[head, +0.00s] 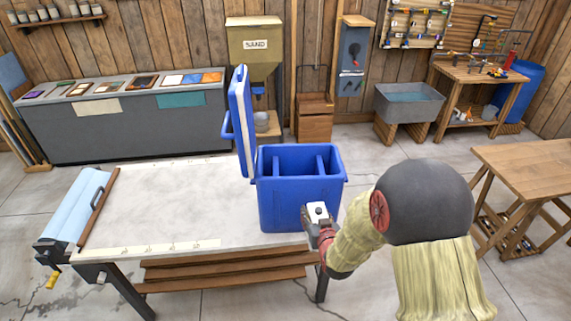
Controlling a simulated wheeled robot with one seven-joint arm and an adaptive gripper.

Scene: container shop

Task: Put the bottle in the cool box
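The blue cool box (281,207) stands at the right end of the grey-topped table. Its lid (241,110) is open and stands upright on the left side. The inside looks divided by blue walls, and its floor is hidden from this angle. My gripper (308,222) is low in front of the box's front right side, below the rim. It overlaps the box in the picture; I cannot tell whether it touches it. Its fingers are too small and covered to show whether they are open or hold anything. I see no bottle clearly.
The table (180,200) is bare left of the box, with a blue roll (82,203) at its left end. A wooden table (530,165) stands at the right. A grey sink (408,103) and a sand hopper (255,60) stand behind. Floor is open between them.

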